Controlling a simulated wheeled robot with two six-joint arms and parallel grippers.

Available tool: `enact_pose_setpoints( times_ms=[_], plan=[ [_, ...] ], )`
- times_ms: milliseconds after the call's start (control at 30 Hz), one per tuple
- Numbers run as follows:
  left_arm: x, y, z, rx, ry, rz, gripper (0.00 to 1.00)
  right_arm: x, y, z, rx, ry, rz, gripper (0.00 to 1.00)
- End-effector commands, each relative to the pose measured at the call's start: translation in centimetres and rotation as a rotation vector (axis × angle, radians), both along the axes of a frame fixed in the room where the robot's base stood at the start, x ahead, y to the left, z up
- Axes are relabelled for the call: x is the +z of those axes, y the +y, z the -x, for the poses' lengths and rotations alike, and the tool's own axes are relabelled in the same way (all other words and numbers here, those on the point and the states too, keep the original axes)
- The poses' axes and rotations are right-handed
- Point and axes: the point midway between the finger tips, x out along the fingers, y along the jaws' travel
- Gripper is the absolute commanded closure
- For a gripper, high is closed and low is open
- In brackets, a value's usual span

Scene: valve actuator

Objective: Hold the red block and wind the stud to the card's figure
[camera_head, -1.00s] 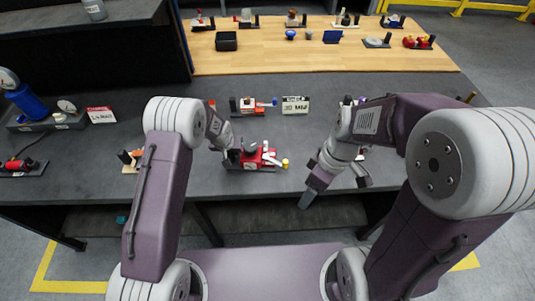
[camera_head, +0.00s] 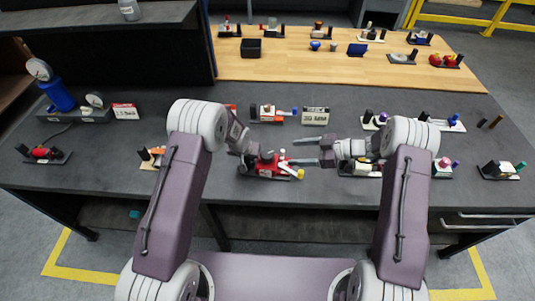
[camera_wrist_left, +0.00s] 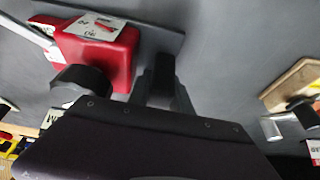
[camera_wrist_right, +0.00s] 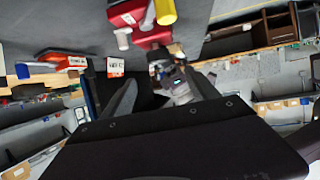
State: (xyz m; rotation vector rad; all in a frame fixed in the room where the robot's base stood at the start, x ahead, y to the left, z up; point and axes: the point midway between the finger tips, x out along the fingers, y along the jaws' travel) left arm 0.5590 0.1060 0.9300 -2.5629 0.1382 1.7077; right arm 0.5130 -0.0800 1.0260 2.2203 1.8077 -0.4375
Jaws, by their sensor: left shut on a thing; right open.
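The red block (camera_head: 268,166) sits on a dark base near the table's front edge; it also shows in the left wrist view (camera_wrist_left: 105,57). A pale stud with a yellow end (camera_head: 299,174) sticks out at its right; the yellow end is at the top of the right wrist view (camera_wrist_right: 165,12). My left gripper (camera_wrist_left: 163,80) is shut at the block's left end, apparently on a dark post there; the grip is partly hidden. My right gripper (camera_head: 292,152) is open and empty, pointing left beside the stud.
A white-and-red unit (camera_head: 270,113) stands behind the red block. Several similar units stand at right, partly behind my right arm. A unit with a pale base (camera_head: 152,158) is at left.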

Motion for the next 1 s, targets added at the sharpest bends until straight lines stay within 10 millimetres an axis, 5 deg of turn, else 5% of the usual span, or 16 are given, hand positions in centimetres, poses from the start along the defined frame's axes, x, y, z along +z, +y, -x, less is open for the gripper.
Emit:
enact_pose_setpoints(
  times_ms=[167,600,1000],
  plan=[
    [-0.2,0.0,0.1,0.0,0.003,0.0,1.0,-0.4,1.0,-0.2,0.002,-0.001,0.001,0.31],
    [-0.2,0.0,0.1,0.0,0.003,0.0,1.0,-4.0,9.6,-1.9,0.003,0.0,0.003,0.31],
    [-0.2,0.0,0.1,0.0,0.002,0.0,1.0,-4.5,10.9,-2.3,0.001,-0.001,0.003,0.31]
  ],
)
